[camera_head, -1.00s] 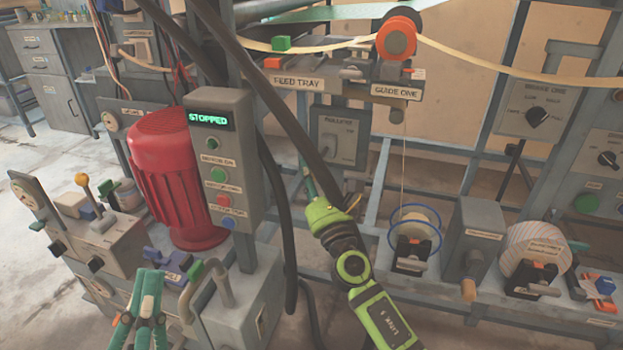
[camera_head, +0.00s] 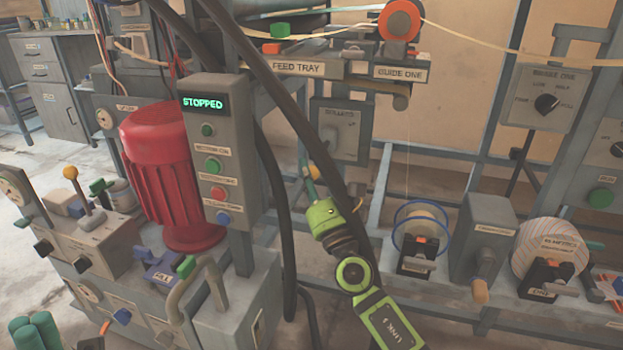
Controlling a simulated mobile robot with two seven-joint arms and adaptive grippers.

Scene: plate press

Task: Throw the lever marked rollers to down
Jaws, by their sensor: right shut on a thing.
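The grey panel marked rollers (camera_head: 350,152) stands below the feed tray, with an UP mark near its top right. Its grey lever (camera_head: 328,136) shows at the panel's left side, partly behind a thick black hose. My right gripper (camera_head: 310,178), teal, at the end of a lime-green wrist, reaches up to the panel's lower left. It is shut on the lever; the hose crosses in front, so the contact and the lever's exact angle are hard to see.
Black hoses (camera_head: 275,100) hang in front of the rollers panel. A control box (camera_head: 218,140) reading STOPPED and a red motor (camera_head: 160,170) stand to the left. A blue-rimmed spool (camera_head: 420,228) and a crank box (camera_head: 483,235) sit to the right.

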